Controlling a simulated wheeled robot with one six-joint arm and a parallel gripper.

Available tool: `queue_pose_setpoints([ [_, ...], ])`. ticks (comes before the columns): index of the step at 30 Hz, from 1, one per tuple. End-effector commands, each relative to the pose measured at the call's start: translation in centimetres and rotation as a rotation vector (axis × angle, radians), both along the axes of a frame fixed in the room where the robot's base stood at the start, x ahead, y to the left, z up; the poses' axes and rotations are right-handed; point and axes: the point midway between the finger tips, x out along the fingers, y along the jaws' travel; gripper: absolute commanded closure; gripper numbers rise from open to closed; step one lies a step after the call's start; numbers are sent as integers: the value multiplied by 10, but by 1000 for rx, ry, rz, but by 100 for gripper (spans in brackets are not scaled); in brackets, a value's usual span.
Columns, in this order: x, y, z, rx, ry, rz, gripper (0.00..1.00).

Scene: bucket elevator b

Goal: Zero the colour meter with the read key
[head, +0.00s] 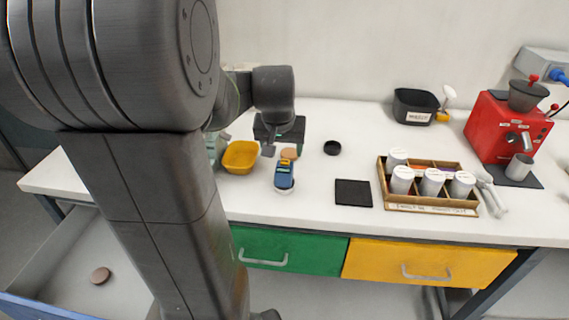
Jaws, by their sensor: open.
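A small blue device with a yellow stripe, which looks like the colour meter (284,177), stands on the white bench. A pale rim shows at its foot, perhaps a white tile or cap. The read key is too small to make out. My gripper (282,150) hangs just behind and above the meter, pointing down, with its jaws open. I cannot tell whether it touches the meter. A tan disc (289,154) shows between or behind the fingers, and I cannot tell its exact depth.
A yellow bowl (240,157) is left of the meter. A black round cap (332,148) and black square mat (353,192) lie to its right. Further right are a wooden rack (433,206) of white-lidded jars, a black bin (415,107) and a red grinder (495,129). Bench before the meter is clear.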

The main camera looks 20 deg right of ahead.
Motion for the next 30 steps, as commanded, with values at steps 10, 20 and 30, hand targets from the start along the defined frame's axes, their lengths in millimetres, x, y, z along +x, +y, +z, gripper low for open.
queue_pose_setpoints([
  [10,0,0,0,0,0,0,86],
  [20,0,0,0,0,0,0,100],
  [30,0,0,0,0,0,0,100],
])
